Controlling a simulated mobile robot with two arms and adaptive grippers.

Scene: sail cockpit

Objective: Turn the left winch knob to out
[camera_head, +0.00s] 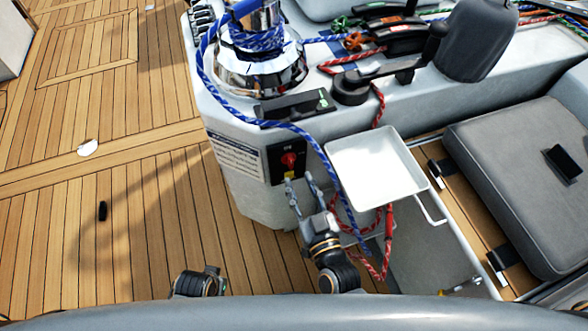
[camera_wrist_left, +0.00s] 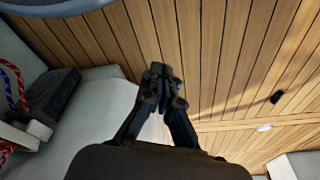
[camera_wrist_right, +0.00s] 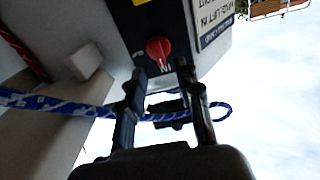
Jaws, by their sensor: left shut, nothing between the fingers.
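The red winch knob (camera_head: 289,160) sits on a black panel (camera_head: 273,165) on the cockpit side, below the chrome winch (camera_head: 262,72). In the right wrist view the knob (camera_wrist_right: 158,48) lies just beyond my fingertips, near lettering that reads "IN". I cannot tell its exact setting. My right gripper (camera_head: 298,177) is open just below the knob in the head view, its fingers apart with nothing between them; it also shows in the right wrist view (camera_wrist_right: 158,80). My left gripper (camera_wrist_left: 162,75) is shut and empty above the wooden deck.
A blue rope (camera_head: 310,140) runs from the winch down past the panel; in the right wrist view it crosses by my fingers. A white tray (camera_head: 375,165) and red rope (camera_head: 388,235) are right of my right arm. Wooden deck (camera_head: 130,200) is mostly clear at left.

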